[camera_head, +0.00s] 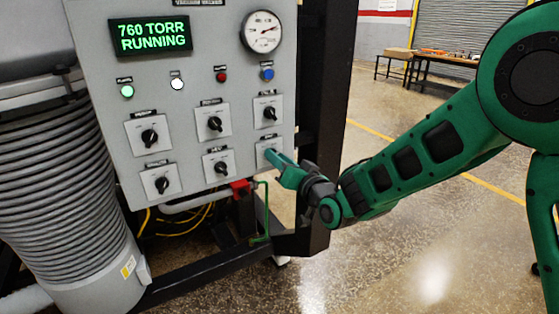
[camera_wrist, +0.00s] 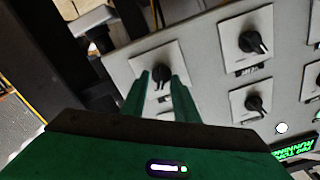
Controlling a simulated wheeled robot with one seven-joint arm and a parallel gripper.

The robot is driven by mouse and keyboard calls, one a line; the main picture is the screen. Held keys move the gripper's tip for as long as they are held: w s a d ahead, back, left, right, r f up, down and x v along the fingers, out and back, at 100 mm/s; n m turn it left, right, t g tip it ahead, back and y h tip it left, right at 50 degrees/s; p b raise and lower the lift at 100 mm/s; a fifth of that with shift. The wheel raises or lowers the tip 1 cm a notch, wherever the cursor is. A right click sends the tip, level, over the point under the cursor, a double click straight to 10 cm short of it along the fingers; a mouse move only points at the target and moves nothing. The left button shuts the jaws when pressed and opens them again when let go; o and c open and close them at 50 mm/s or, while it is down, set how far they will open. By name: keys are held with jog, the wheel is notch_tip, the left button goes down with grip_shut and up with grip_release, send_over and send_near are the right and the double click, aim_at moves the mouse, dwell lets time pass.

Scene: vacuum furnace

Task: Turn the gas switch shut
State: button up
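The switch at my gripper is the lower right one on the grey panel, with a white square plate (camera_head: 262,160) and a black knob (camera_wrist: 160,74). Its label is too small to read, so I cannot confirm it is the gas switch. My gripper (camera_head: 272,155) is at this switch, and the arm comes in from the right. In the wrist view, the two green fingers (camera_wrist: 160,80) are apart, one on each side of the knob. I cannot tell whether they touch it. In the head view my gripper hides the knob.
Several other black rotary switches, such as the one above (camera_head: 270,112) and the one beside it (camera_head: 221,167), are close. The display (camera_head: 150,36) reads 760 TORR RUNNING. A red valve handle (camera_head: 240,187) and green pipe (camera_head: 265,212) are just below. A dark frame post (camera_head: 325,90) stands right.

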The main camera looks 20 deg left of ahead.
grip_shut()
